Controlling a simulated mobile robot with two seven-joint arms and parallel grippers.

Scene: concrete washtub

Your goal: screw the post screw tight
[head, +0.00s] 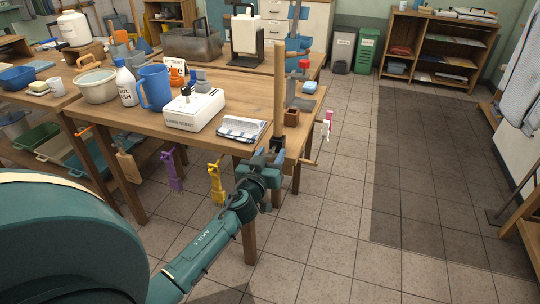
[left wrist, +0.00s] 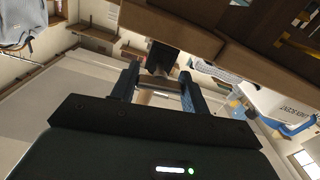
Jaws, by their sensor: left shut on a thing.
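The upright wooden post (head: 279,80) stands at the right front corner of the workbench. My left gripper (head: 268,158) is at the lower part of the post, below the bench top, and is shut on the post screw. The gripper hides most of the screw in the head view; a short wooden bar (head: 307,162) sticks out to the right of the post there. In the left wrist view, the two fingers (left wrist: 160,80) are on either side of a pale crosspiece and a dark block, close under the wood. My right gripper is not in view.
The workbench (head: 130,122) holds a white scent box (head: 194,110), a folded cloth (head: 242,129), a blue jug (head: 155,88) and a bottle (head: 126,84). Purple (head: 172,172) and yellow (head: 216,182) clamps hang at its front edge. The tiled floor to the right is clear.

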